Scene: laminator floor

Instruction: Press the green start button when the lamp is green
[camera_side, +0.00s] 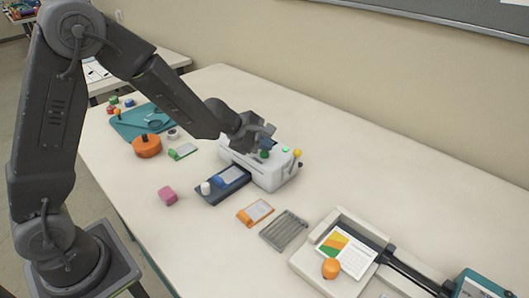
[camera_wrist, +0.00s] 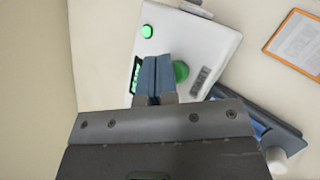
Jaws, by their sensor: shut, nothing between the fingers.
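The white laminator (camera_side: 272,174) stands on the table and also fills the upper middle of the wrist view (camera_wrist: 205,38). Its lamp (camera_wrist: 147,31) glows bright green, and it shows green in the side view (camera_side: 285,150) too. The darker green start button (camera_wrist: 181,71) sits on the laminator's top; in the side view the button (camera_side: 264,155) is just below my gripper (camera_side: 267,138). In the wrist view my gripper's blue-grey fingers (camera_wrist: 156,62) are shut and empty, just left of the button. I cannot tell their exact height above the laminator.
A dark feed tray (camera_side: 224,186) with a blue pouch projects from the laminator's front. A yellow knob (camera_side: 297,153) is on its right end. An orange-framed card (camera_side: 255,212), grey rack (camera_side: 284,231) and paper trimmer (camera_side: 318,284) lie to the right.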

